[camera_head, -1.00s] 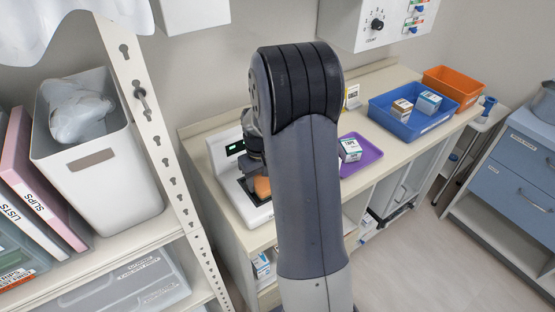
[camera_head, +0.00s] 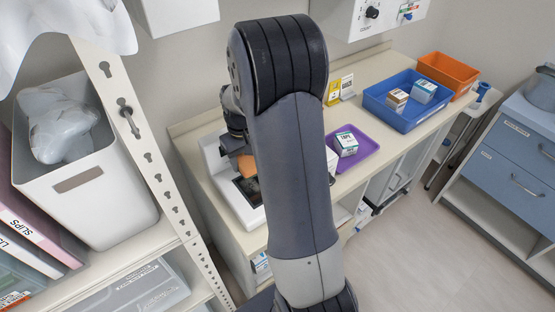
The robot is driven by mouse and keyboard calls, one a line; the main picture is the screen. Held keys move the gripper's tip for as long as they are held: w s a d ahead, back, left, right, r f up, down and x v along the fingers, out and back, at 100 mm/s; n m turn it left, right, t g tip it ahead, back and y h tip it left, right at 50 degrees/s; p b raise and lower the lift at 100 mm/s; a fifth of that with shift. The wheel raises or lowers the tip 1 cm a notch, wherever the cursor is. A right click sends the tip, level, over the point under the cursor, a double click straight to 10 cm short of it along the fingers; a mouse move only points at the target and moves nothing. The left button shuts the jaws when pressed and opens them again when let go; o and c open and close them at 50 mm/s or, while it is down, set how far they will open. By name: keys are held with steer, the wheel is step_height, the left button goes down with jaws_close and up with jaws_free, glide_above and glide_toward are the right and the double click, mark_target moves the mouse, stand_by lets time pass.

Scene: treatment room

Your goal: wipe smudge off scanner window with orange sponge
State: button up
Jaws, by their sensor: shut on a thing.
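The white scanner (camera_head: 213,158) stands on the counter, left of my arm. Its dark window (camera_head: 250,190) shows in part, and my arm hides its right side. The orange sponge (camera_head: 246,167) is over the far part of the window, and it looks raised above the glass. My gripper (camera_head: 240,152) is shut on the sponge from above; its fingertips are mostly hidden. I cannot make out a smudge on the visible part of the window.
A purple tray (camera_head: 368,142) with a small box (camera_head: 346,144) lies right of my arm. A blue bin (camera_head: 405,117) with boxes and an orange bin (camera_head: 449,70) stand farther right. A shelf post (camera_head: 150,150) and white bin (camera_head: 88,190) are close on the left.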

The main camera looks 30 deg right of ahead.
steer(key=shift+r+p, duration=1.2)
steer(key=shift+r, duration=0.9)
